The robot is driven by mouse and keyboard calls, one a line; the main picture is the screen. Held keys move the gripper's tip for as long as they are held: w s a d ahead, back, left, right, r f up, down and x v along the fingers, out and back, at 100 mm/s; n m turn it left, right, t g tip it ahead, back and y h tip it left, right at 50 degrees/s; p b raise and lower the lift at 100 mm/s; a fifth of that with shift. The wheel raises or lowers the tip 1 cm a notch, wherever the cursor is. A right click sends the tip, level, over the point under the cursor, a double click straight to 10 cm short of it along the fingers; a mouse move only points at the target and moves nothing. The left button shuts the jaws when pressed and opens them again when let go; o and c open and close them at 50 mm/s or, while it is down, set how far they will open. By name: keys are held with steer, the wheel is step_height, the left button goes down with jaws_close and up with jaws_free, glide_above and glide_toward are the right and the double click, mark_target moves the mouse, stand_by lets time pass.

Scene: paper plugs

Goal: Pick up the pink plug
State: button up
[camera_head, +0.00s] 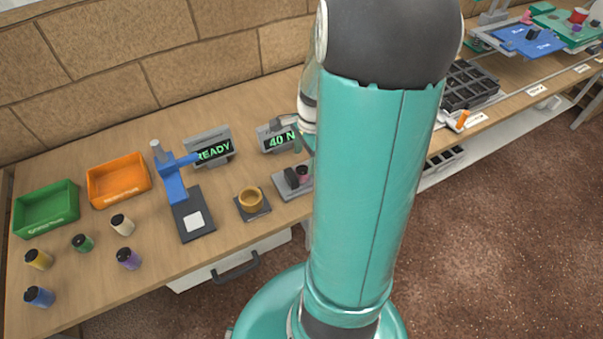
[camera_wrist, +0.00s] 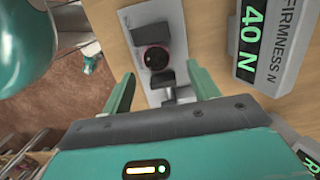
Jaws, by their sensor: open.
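The pink plug (camera_wrist: 157,58) shows from above in the wrist view as a dark round cap with a thin pink rim. It stands between two dark blocks on the grey plate of the firmness tester (camera_wrist: 131,18). In the head view the pink plug (camera_head: 302,175) stands on the tester's base, close to my arm, which hides part of it. My gripper (camera_wrist: 161,74) is open and empty in the wrist view, its green fingers apart on either side below the plug. The fingers do not clearly touch it.
A display reading 40 N (camera_wrist: 252,40) stands right of the plug in the wrist view. In the head view, an orange tray (camera_head: 118,182), a green tray (camera_head: 47,210), several loose plugs and a blue press (camera_head: 172,180) occupy the left. A yellow ring (camera_head: 251,200) sits nearer the plug.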

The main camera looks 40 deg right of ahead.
mark_target(302, 170)
steer(key=shift+a+f, duration=0.2)
steer(key=shift+f, duration=0.7)
steer(key=shift+a+f, duration=0.25)
steer(key=shift+f, duration=0.65)
steer(key=shift+a+f, duration=0.2)
steer(key=shift+f, duration=0.7)
steer(key=c, duration=1.1)
steer(key=shift+r, duration=0.1)
